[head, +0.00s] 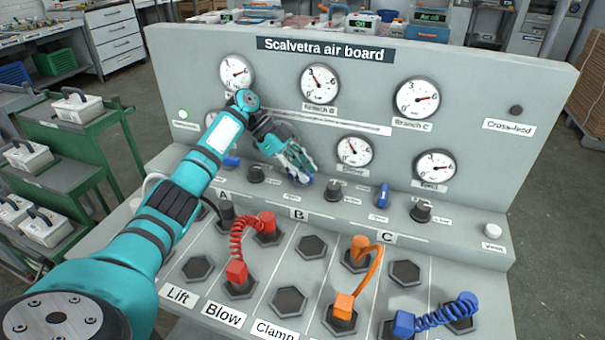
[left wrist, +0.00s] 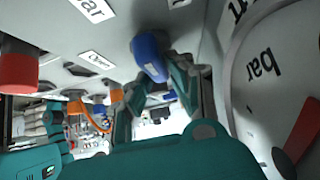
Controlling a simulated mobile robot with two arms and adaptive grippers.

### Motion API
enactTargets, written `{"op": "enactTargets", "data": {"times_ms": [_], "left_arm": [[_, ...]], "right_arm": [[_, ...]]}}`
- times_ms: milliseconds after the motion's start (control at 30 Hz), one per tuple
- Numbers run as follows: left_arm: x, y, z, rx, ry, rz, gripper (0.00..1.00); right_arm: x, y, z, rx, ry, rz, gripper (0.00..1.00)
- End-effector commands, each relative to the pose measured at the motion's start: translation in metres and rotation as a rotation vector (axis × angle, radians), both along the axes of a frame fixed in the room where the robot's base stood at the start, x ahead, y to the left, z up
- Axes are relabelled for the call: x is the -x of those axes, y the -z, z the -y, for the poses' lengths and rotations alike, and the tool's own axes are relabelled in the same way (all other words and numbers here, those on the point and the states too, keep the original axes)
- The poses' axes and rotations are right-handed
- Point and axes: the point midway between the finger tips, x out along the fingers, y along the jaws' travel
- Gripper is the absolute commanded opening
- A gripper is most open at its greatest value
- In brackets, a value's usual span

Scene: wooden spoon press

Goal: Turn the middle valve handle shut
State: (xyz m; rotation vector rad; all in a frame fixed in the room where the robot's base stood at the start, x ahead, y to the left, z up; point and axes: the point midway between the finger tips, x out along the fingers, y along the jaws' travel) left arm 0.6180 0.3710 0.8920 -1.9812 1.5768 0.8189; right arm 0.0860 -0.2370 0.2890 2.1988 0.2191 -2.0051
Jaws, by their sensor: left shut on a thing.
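The middle valve handle (head: 305,182) is blue and sits on the board's lower face above the B label. In the head view it is mostly hidden by my left gripper (head: 300,170). In the left wrist view the blue handle (left wrist: 149,55) stands out from the grey panel, between the two fingers. My left gripper is shut on the handle. The left valve handle (head: 231,161) is blue and looks sideways, partly covered by my arm. The right valve handle (head: 382,195) is blue and stands upright. My right gripper is not in view.
Black knobs (head: 334,190) flank the middle handle. Round gauges (head: 319,84) sit above. A green cart (head: 60,135) stands at the left.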

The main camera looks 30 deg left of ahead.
Motion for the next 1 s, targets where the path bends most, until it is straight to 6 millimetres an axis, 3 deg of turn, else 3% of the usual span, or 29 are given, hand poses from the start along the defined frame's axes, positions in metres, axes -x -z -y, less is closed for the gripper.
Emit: {"op": "enactTargets", "data": {"times_ms": [400,433,600,1000], "left_arm": [[0.0004,0.0006,-0.0002,-0.003,0.007,-0.001,0.0],[0.0003,0.0006,-0.0001,-0.003,0.007,-0.001,0.23],[0.0002,0.0006,-0.0002,-0.003,0.007,-0.001,0.42],[0.0009,-0.002,-0.0004,-0.003,-0.042,-0.001,0.42]], "right_arm": [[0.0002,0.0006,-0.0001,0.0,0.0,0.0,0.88],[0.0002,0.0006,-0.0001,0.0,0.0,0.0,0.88],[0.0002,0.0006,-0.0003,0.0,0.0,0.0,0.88],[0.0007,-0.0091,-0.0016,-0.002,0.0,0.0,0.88]]}}
